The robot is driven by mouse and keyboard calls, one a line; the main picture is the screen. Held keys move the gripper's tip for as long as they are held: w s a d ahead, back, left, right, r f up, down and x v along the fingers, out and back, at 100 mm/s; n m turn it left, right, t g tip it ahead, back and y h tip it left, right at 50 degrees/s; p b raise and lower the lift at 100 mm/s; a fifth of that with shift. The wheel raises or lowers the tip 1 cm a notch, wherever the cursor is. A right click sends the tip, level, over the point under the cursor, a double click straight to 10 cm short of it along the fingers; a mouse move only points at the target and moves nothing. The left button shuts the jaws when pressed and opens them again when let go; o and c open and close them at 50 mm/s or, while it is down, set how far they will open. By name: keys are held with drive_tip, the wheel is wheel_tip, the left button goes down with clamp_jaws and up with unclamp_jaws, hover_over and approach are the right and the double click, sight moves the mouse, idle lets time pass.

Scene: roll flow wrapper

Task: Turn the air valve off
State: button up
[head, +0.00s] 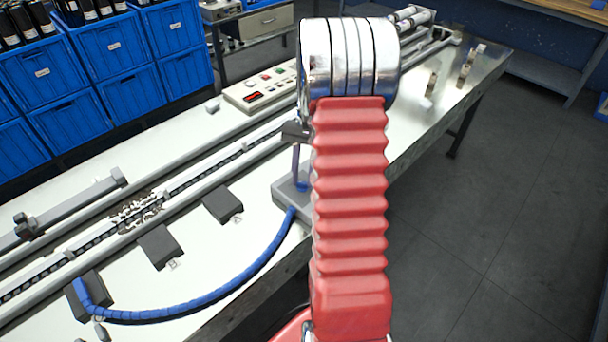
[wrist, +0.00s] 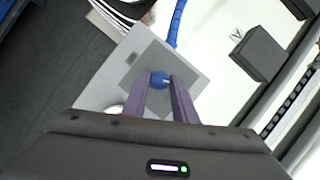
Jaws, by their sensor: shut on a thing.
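The air valve shows in the wrist view as a round blue knob (wrist: 159,80) on a grey square base (wrist: 140,62). My gripper (wrist: 160,88) is shut on the blue knob, with one purple finger on either side of it. In the head view the grey base (head: 284,194) stands at the table's front edge, partly behind my red arm. A purple finger of my gripper (head: 296,168) comes down to it there. The knob is mostly hidden in the head view, and its turn position cannot be told.
A blue hose (head: 235,284) curves from the grey base across the white table (head: 205,262). Black blocks (head: 160,246) and a long conveyor rail (head: 205,178) lie behind it. A control panel (head: 262,92) stands farther back. Blue crates (head: 108,48) are stacked at the back left.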

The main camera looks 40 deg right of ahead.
drive_tip(key=o, duration=1)
drive_tip(key=shift+o, duration=0.2)
drive_tip(key=v, duration=1.3)
drive_tip(key=shift+w+d+r, duration=0.15)
drive_tip(key=shift+d+r, duration=0.05)
drive_tip(key=shift+r, duration=0.1)
